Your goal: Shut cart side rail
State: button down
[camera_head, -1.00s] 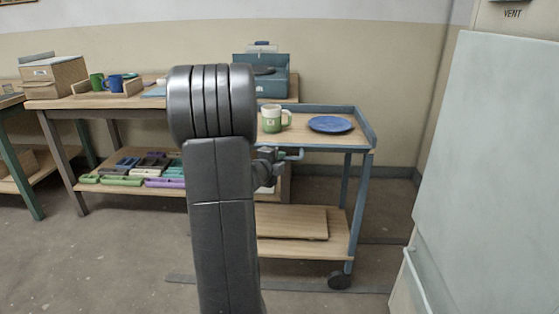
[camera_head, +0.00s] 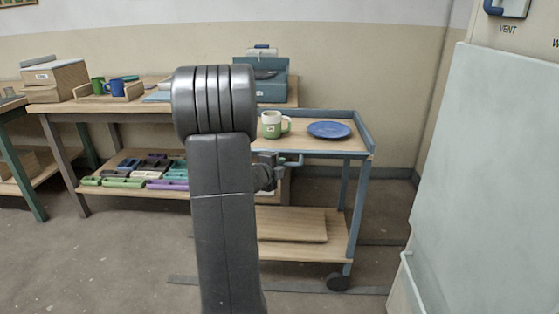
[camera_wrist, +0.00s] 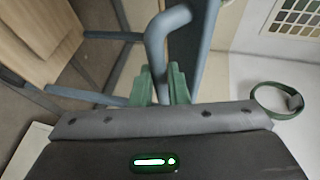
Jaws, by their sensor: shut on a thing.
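The cart (camera_head: 352,157) has a blue-grey frame, a wooden top and a lower shelf, and stands right of centre. Its side rail (camera_head: 293,162) shows as a short bent blue-grey bar at the front edge, below the top. My gripper (camera_head: 268,170) is at the left end of this bar, partly hidden behind my arm. In the wrist view the bent bar (camera_wrist: 155,48) comes down between the green fingertips of my gripper (camera_wrist: 160,86), which are shut on it. Much of the cart's left side is hidden by my arm.
A green and white mug (camera_head: 271,126) and a blue plate (camera_head: 329,130) stand on the cart top. A workbench (camera_head: 58,104) with boxes and mugs is behind at left. A large pale cabinet (camera_head: 480,180) stands close at right. Floor at front left is clear.

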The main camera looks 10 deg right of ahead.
aim_at(280, 152)
jog(key=shift+w+r+g+y+p, duration=0.2)
jog(key=shift+r+g+y+p, duration=0.55)
jog(key=shift+p, duration=2.9)
jog(key=r+n+g+p, duration=0.1)
jog(key=p, duration=0.8)
jog(key=shift+w+r, duration=0.1)
jog(key=shift+w, duration=0.05)
jog(key=shift+p, duration=0.9)
jog(key=g+p, duration=0.1)
jog(key=p, duration=0.4)
jog(key=r+g+y+p, duration=0.1)
jog(key=p, duration=0.5)
jog(key=shift+w+d+n, duration=0.15)
jog(key=shift+w+n, duration=0.15)
jog(key=shift+w, duration=0.05)
jog(key=p, duration=0.3)
jog(key=shift+w+g, duration=0.1)
jog(key=shift+g, duration=0.25)
jog(key=g+p, duration=0.1)
jog(key=p, duration=0.3)
jog(key=shift+w+d+p, duration=0.1)
jog(key=shift+w+p, duration=0.1)
jog(key=shift+p, duration=0.2)
jog(key=shift+w+n+g+y+p, duration=0.3)
jog(key=shift+g+y+p, duration=0.25)
jog(key=shift+p, duration=1.25)
jog(key=c, duration=1.7)
grip_release()
